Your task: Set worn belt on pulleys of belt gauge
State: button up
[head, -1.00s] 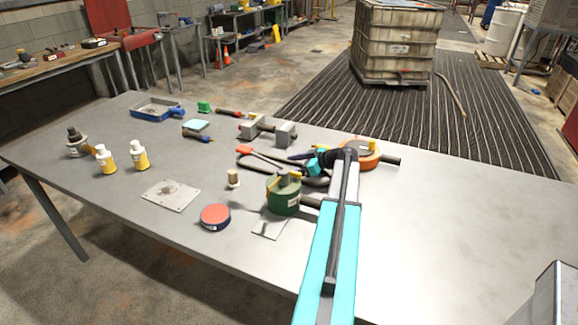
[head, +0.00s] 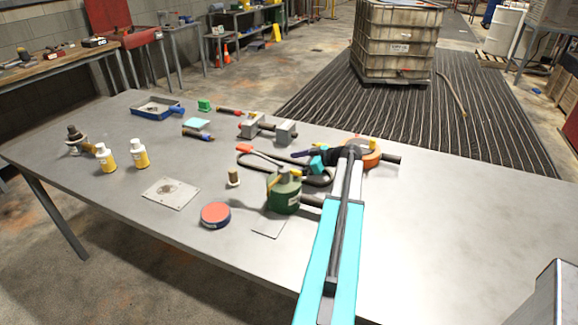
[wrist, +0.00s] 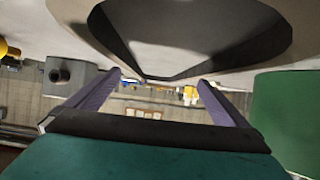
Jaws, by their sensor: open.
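A dark belt loop (head: 316,181) lies flat on the table behind the green canister. In the wrist view the belt (wrist: 105,35) is a large dark oval close to the camera. My gripper (head: 296,154) points left over the belt's far side. Its two purple fingers (wrist: 158,92) stand apart with nothing visible between them. Two grey blocks (head: 286,133) with a dark bar between them stand behind the belt. They may be the belt gauge, but I cannot make out its pulleys. One grey block (wrist: 72,75) also shows in the wrist view.
The green canister (head: 284,196) stands in front of the belt and shows in the wrist view (wrist: 285,120). An orange round object (head: 368,154) sits beside my wrist. A red-topped tin (head: 215,214), metal plate (head: 170,193) and yellow bottles (head: 139,155) stand left. The table's right side is clear.

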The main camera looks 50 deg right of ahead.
jog(key=b+v, duration=0.2)
jog(key=v, duration=0.9)
jog(key=shift+f, duration=0.1)
jog(key=shift+w, duration=0.1)
jog(key=m, duration=0.3)
jog(key=shift+w+r+p, duration=0.3)
jog(key=shift+r, duration=0.05)
jog(key=m, duration=0.3)
jog(key=w+m+g+p, duration=0.1)
jog(key=m, duration=0.1)
jog(key=shift+a+r, duration=0.2)
jog(key=shift+r, duration=0.2)
jog(key=r+m+g+p, duration=0.1)
jog(key=m+p, duration=0.1)
jog(key=m, duration=0.7)
jog(key=r+m+g+p, duration=0.1)
jog(key=r+m+p, duration=0.1)
jog(key=m, duration=0.7)
jog(key=r+m+g+h+p, duration=0.1)
jog(key=m+g+p, duration=0.1)
jog(key=m, duration=0.8)
jog(key=shift+w+r, duration=0.25)
jog(key=shift+w, duration=0.1)
